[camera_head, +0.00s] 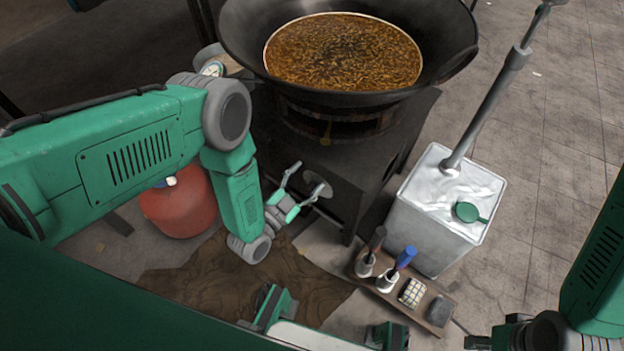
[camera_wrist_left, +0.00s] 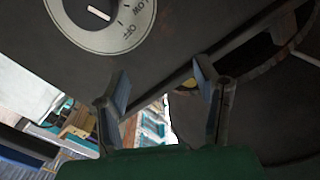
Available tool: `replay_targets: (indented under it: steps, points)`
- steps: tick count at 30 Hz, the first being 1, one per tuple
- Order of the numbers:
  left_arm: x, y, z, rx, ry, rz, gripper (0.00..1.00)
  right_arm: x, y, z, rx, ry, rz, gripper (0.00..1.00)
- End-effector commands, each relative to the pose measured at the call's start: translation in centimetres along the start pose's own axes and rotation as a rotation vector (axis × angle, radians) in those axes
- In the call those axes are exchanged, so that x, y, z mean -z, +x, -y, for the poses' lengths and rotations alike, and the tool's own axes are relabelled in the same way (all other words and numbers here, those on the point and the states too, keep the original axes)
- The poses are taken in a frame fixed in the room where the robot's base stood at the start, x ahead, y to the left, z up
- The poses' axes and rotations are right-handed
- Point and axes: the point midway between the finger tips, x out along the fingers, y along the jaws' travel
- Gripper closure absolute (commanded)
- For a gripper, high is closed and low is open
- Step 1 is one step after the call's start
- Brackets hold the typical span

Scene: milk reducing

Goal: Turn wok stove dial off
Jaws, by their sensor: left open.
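The wok stove (camera_head: 395,150) is a dark box under a large black wok (camera_head: 455,75). Its dial shows in the left wrist view (camera_wrist_left: 80,32) at the top left as a pale ring with OFF and LOW printed on it. A short white mark slants inside the ring; the top is cut off, so I cannot tell its setting. In the head view a round grey disc (camera_head: 319,184) sits on the stove front. My left gripper (camera_head: 310,177) is open and empty in front of it. In the wrist view its fingertips (camera_wrist_left: 160,66) are below and right of the dial.
The wok holds brown liquid. A silver canister (camera_head: 438,225) stands right of the stove, before it a wooden tray (camera_head: 445,287) with blue-handled and brown-handled tools. A red gas cylinder (camera_head: 180,208) stands left, partly behind my arm. Brown matting (camera_head: 200,285) covers the near floor.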

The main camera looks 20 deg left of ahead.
Motion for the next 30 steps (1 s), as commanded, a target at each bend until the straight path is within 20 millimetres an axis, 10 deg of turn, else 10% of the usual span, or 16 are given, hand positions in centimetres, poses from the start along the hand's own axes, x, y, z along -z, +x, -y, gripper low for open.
replay_targets:
  steps: [9,15,30]
  points:
    - [-4.2,-9.2,-0.2,-0.117,-0.893,0.285,0.44,0.3,-4.0,0.0,-0.001,0.0,-0.001,0.53]
    - [-4.0,-11.3,0.1,-0.14,-1.158,0.343,0.44,0.3,-4.8,0.0,-0.001,0.0,-0.001,0.53]
    - [-5.8,-4.5,-2.3,-0.146,-1.189,0.345,0.44,0.1,-1.6,0.0,-0.001,0.001,0.0,0.53]
